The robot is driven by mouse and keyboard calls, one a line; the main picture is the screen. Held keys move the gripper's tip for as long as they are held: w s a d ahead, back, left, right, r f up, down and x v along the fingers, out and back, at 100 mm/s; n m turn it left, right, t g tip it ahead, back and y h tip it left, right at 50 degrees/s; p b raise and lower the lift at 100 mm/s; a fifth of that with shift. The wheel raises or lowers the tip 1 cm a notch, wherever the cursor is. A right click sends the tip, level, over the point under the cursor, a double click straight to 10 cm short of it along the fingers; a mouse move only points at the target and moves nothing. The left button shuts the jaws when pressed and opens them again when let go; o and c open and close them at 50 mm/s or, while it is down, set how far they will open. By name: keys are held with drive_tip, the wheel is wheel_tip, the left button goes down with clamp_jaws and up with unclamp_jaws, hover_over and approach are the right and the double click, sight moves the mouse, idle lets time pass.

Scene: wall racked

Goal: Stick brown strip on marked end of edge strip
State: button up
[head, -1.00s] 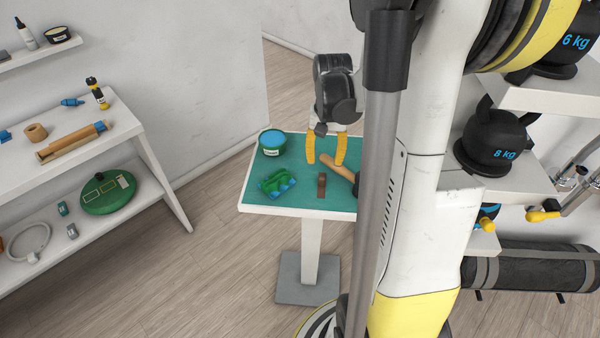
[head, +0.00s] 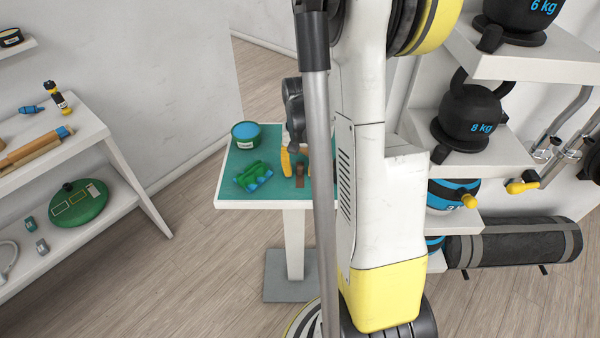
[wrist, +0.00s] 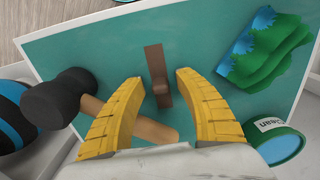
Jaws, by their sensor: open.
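The small brown strip (head: 300,182) stands on the green top of the small table. In the wrist view the brown strip (wrist: 155,62) lies between and just beyond my gripper's fingertips. My gripper (wrist: 158,78) has its yellow fingers spread, one on each side of the strip, with no clear contact. In the head view, my gripper (head: 296,156) is above the table, partly hidden by my own pole. A long tan strip with a blue end (head: 35,148), apparently the edge strip, lies on the left shelf's upper board, its left part out of frame.
A black-headed mallet (wrist: 60,97) lies on the table, its wooden handle passing near my left finger. A green and blue wavy object (head: 254,177) and a green tub (head: 246,134) share the tabletop (head: 228,186). Kettlebells (head: 470,115) sit on the right racks.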

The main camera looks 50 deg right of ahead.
clamp_jaws()
idle(0.5)
